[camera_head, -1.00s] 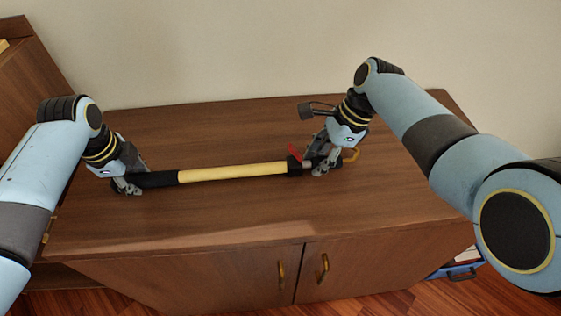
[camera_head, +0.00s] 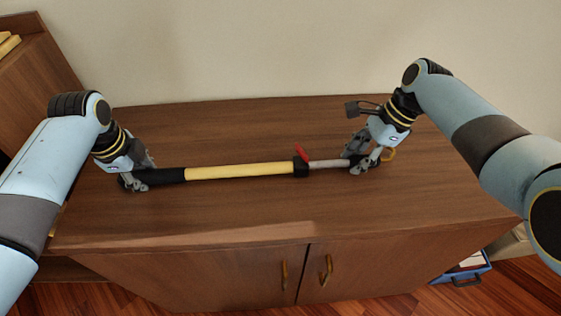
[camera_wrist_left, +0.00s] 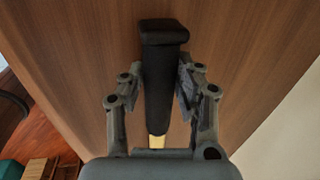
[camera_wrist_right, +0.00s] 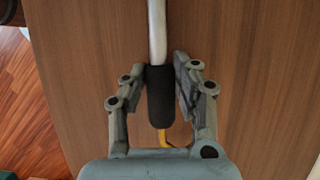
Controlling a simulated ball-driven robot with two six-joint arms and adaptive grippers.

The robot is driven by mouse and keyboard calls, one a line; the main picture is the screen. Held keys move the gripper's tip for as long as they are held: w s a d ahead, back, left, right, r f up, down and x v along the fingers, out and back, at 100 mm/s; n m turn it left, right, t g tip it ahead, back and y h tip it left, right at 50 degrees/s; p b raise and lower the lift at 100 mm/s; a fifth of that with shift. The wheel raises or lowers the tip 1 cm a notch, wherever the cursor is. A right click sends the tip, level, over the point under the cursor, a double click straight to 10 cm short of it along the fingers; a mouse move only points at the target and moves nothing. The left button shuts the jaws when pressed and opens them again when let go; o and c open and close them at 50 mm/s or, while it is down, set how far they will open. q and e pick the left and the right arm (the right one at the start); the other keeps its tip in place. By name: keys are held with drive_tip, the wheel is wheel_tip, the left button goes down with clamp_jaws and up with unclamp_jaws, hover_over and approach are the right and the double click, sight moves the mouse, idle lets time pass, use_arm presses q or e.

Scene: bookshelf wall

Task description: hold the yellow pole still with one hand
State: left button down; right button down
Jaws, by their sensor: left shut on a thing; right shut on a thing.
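The yellow pole (camera_head: 240,171) lies across the wooden cabinet top, with a black grip at its left end and a black collar with a red lever (camera_head: 301,153) at its right end. A thin grey rod (camera_head: 328,164) comes out of the collar. My left gripper (camera_head: 134,184) is shut on the black grip, which also shows between its fingers in the left wrist view (camera_wrist_left: 159,75). My right gripper (camera_head: 362,164) is shut on the rod's black end piece, seen in the right wrist view (camera_wrist_right: 161,100). A yellow hook (camera_head: 389,154) sticks out beyond it.
The cabinet top (camera_head: 230,215) is otherwise bare, with a wall behind it. A taller wooden shelf (camera_head: 35,85) stands at the left. A blue bin (camera_head: 465,270) with books is on the floor at the right.

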sight(394, 164)
drive_tip(key=shift+w+d, duration=0.1)
drive_tip(key=shift+d, duration=5.6)
drive_tip(key=c, duration=0.9)
unclamp_jaws()
drive_tip(key=shift+o, duration=0.2)
drive_tip(key=v, duration=1.2)
